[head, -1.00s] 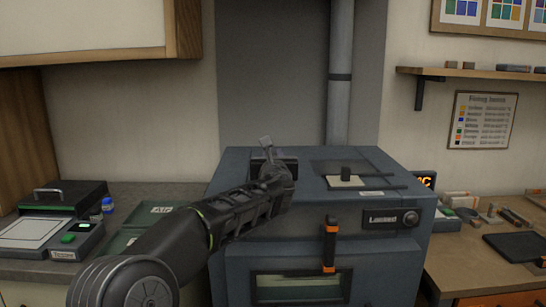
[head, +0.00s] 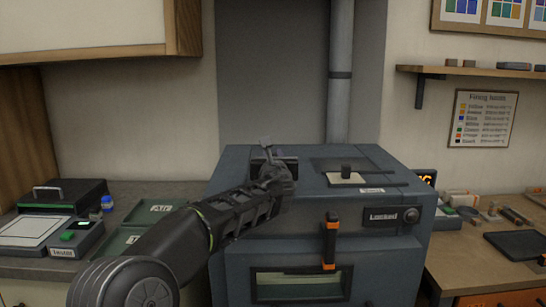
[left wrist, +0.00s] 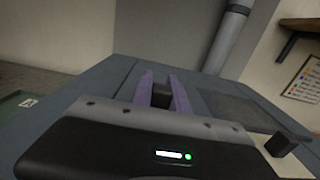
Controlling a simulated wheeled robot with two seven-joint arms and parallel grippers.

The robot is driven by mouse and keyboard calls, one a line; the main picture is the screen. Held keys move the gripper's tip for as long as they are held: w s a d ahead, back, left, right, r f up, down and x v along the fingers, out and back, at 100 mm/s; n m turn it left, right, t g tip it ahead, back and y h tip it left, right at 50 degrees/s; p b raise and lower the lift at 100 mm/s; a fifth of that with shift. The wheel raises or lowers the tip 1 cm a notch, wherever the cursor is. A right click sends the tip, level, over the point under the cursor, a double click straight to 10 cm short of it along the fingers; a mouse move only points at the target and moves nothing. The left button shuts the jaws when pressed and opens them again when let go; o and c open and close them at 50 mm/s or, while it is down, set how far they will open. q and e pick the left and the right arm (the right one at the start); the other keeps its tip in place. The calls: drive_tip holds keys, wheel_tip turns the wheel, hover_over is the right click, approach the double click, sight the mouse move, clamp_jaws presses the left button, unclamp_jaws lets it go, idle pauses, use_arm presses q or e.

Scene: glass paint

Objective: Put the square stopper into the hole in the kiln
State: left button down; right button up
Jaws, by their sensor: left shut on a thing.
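The kiln (head: 390,164) is a blue-grey box in the middle of the head view. My left gripper (head: 268,160) is over the left part of its top. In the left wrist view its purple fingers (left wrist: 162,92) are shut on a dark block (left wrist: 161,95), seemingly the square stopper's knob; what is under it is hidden. A dark edge on the kiln top shows beside the gripper, and I cannot tell whether it borders the hole. A pale plate with a dark knob (head: 346,170) sits to the right on the kiln top. My right gripper is not in view.
A grey pipe (head: 340,90) rises behind the kiln. The kiln front has an orange-ended handle (head: 330,240) and a "Locked" panel (head: 391,216). A green tray (head: 150,212) and a device with a white plate (head: 35,230) stand at left. A dark tablet-like slab (head: 518,245) lies at right.

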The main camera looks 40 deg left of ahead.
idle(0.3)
use_arm(q)
drive_tip(key=c, duration=1.2)
unclamp_jaws()
drive_tip(key=shift+r+p, duration=2.95)
drive_tip(key=shift+r, duration=0.6)
